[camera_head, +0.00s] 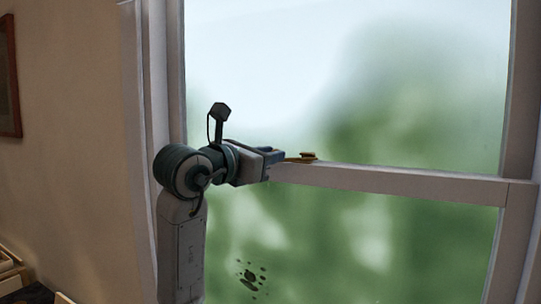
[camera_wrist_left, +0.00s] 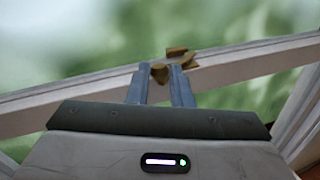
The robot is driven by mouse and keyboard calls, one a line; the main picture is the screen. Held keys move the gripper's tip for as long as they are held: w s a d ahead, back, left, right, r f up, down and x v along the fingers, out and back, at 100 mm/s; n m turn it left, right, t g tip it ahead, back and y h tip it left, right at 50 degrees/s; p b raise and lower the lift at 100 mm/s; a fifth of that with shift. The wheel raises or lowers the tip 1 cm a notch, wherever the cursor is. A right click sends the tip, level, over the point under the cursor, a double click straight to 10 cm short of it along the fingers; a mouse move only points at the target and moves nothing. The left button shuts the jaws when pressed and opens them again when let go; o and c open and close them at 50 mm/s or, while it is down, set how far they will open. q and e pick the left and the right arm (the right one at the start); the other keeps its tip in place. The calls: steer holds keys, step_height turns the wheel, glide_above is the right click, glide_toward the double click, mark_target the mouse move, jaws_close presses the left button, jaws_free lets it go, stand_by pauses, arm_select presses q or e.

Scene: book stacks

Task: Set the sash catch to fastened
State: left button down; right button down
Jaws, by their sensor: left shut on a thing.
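The sash catch (camera_head: 303,157) is a small brass-coloured fitting on top of the window's pale middle rail (camera_head: 400,182). It also shows in the left wrist view (camera_wrist_left: 177,53), where one rounded brass part sits between the fingers and the rest extends behind them to the right. My left gripper (camera_head: 280,155) reaches in from the left along the rail. Its blue-grey fingers are shut on the brass part of the catch. Part of the catch is hidden by the fingers, and I cannot tell whether it is fastened. My right gripper is not in view.
The window frame's left upright (camera_head: 160,70) stands close behind my left arm. The glass lies just behind the rail, with a dark splatter mark (camera_head: 251,278) low down. A framed picture (camera_head: 8,75) hangs at far left. The rail is clear to the right of the catch.

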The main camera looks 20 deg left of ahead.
arm_select(q)
steer(key=shift+s+d+n+y, duration=0.2)
steer(key=shift+n+y, duration=0.2)
steer(key=shift+y, duration=0.2)
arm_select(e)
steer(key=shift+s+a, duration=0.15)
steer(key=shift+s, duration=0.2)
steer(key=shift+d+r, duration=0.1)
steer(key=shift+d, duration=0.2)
arm_select(q)
steer(key=c, duration=1.7)
jaws_free()
steer(key=shift+c, duration=0.2)
steer(key=shift+o, duration=0.8)
steer(key=shift+w, duration=0.25)
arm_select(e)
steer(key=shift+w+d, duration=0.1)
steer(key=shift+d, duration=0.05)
arm_select(q)
steer(key=shift+f, duration=0.1)
